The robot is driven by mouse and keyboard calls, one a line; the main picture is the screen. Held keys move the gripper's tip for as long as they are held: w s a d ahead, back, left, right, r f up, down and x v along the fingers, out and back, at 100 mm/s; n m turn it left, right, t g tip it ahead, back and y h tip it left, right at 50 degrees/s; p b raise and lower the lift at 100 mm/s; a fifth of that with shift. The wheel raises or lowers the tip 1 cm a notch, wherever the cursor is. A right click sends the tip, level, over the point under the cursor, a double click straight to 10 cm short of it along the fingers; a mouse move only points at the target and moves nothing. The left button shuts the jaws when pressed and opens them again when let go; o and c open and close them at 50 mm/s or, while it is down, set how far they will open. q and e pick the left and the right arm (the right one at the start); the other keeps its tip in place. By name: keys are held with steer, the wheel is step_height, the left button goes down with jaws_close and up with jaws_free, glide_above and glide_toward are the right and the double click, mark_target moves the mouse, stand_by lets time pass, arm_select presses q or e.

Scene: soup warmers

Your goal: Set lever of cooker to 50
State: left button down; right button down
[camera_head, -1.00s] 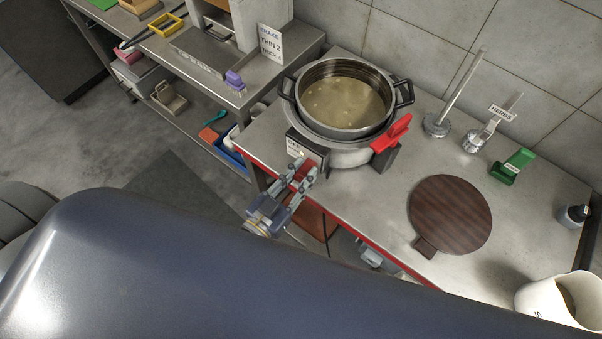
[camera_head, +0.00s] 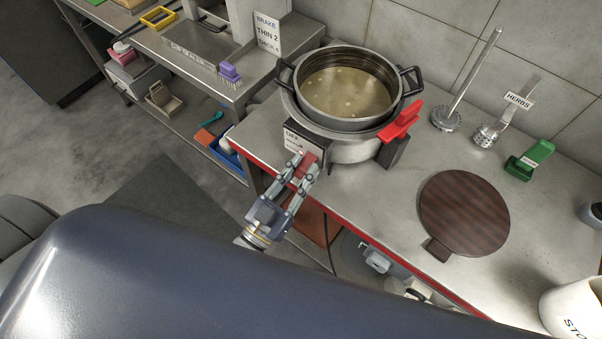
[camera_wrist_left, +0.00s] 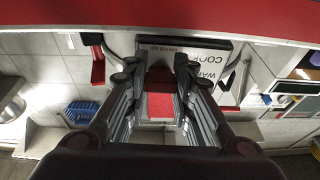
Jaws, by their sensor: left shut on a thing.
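The cooker (camera_head: 350,151) stands at the left end of the steel counter, with a dark pot (camera_head: 372,124) of pale soup set in its top. A label plate (camera_head: 300,141) is on the cooker's front. The small red lever (camera_head: 306,163) sits just below this plate. My left gripper (camera_head: 303,170) is shut on the red lever, with one finger on each side. In the left wrist view the red lever (camera_wrist_left: 161,104) shows between the fingers, with the printed plate (camera_wrist_left: 190,60) behind it. The lever's scale reading cannot be made out. My right gripper is not in view.
A red clamp-like part (camera_head: 400,122) sits on the cooker's right side. A round wooden board (camera_head: 465,213), a ladle (camera_head: 447,118), a herbs scoop (camera_head: 487,134) and a green holder (camera_head: 530,160) are to the right. A white stock container (camera_head: 572,309) stands at lower right.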

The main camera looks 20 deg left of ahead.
arm_select(q)
steer(key=c, duration=1.4)
jaws_free()
steer(key=shift+o, duration=0.2)
steer(key=v, duration=1.2)
